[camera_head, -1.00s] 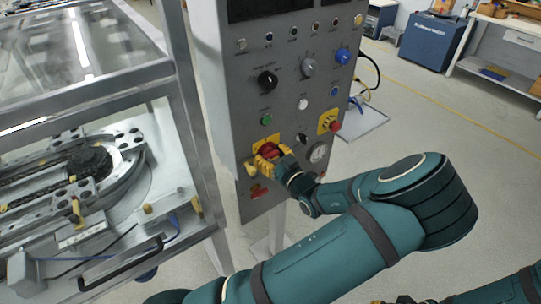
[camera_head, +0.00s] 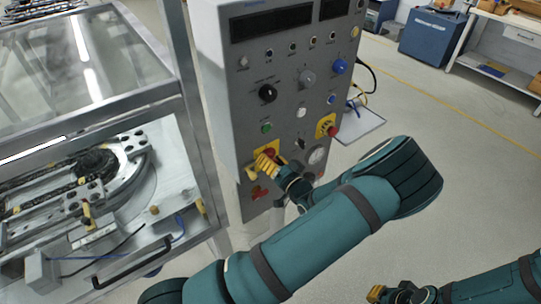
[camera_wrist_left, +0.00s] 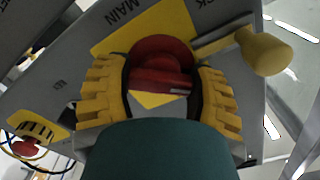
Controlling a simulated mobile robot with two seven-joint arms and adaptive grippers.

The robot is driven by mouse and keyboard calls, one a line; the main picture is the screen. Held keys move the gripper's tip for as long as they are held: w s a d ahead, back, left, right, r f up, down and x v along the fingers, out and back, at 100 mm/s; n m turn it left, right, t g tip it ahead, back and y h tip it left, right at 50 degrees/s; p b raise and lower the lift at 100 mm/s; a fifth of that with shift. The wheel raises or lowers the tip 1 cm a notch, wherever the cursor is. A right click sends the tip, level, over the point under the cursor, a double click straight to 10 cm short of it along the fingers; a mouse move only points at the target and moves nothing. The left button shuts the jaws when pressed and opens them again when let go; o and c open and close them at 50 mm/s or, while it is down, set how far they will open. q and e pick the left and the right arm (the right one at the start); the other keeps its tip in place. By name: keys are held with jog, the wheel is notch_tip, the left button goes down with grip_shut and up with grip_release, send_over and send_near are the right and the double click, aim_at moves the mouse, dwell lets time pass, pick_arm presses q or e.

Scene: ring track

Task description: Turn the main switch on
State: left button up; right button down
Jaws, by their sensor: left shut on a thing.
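The main switch (camera_head: 270,153) is a red rotary knob on a yellow plate, low on the grey control panel (camera_head: 247,130). In the left wrist view the plate reads "MAIN" and the red knob (camera_wrist_left: 160,62) sits between the yellow fingers, its grip bar lying roughly across the picture. My left gripper (camera_head: 265,165) is shut on this knob; it also shows in the left wrist view (camera_wrist_left: 160,88). The fingers hide part of the knob in the head view. My right gripper (camera_head: 392,293) is low at the bottom edge, away from the panel, its fingers partly cut off.
A yellow-knobbed lever (camera_wrist_left: 265,52) sticks out close beside the left gripper. A red button on a yellow plate (camera_head: 328,128) is to the right, with several knobs above. A glass-topped machine frame (camera_head: 100,108) stands at left. Floor at right (camera_head: 450,130) is clear.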

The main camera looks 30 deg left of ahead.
pick_arm(q)
jog(key=m+p, duration=0.2)
jog(key=m, duration=0.3)
jog(key=shift+m, duration=0.3)
jog(key=shift+f+m+p, duration=0.1)
jog(key=shift+m+p, duration=0.85)
jog(key=shift+m, duration=1.25)
jog(key=shift+s+d, duration=0.1)
jog(key=o, duration=0.9)
jog(key=v, duration=1.2)
